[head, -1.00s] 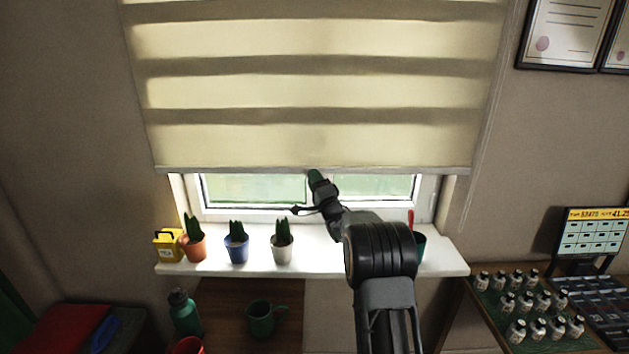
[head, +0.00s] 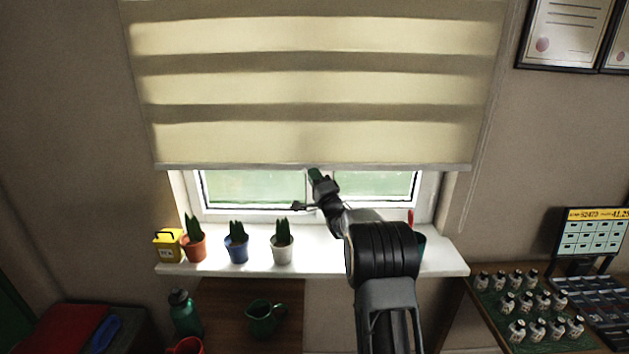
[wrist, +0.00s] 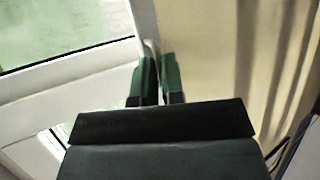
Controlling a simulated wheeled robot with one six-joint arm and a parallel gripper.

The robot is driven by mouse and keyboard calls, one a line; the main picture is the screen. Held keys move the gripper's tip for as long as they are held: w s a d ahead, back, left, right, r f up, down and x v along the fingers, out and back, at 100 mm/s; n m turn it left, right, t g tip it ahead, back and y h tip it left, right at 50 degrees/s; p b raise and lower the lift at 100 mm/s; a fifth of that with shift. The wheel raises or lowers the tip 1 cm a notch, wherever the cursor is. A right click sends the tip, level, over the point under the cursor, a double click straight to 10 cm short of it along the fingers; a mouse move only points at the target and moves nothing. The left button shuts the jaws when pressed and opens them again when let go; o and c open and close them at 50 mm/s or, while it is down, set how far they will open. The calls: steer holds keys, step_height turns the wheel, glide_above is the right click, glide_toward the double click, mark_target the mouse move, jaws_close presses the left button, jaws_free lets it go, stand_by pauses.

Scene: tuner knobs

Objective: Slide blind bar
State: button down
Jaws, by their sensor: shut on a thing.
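The cream striped blind (head: 300,85) hangs over the upper part of the window. Its light grey bottom bar (head: 230,167) runs level across the window, and window glass (head: 255,190) shows below it. The blind fabric (wrist: 200,40) fills the right of that view. The exact grip is partly hidden by the fingers.
A cord (head: 478,130) hangs at the blind's right. Small bottles stand on a rack (head: 495,325) at lower right.

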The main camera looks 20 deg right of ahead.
step_height(320, 180, up, 25)
steer(key=p, duration=1)
steer(key=shift+f, duration=0.1)
steer(key=c, duration=1.2)
jaws_free()
steer(key=shift+c, duration=0.2)
steer(key=shift+f, duration=0.1)
steer(key=b+v, duration=0.5)
steer(key=v, duration=0.8)
steer(key=shift+s+f+b, duration=0.15)
steer(key=shift+s+b, duration=0.15)
steer(key=shift+s, duration=0.05)
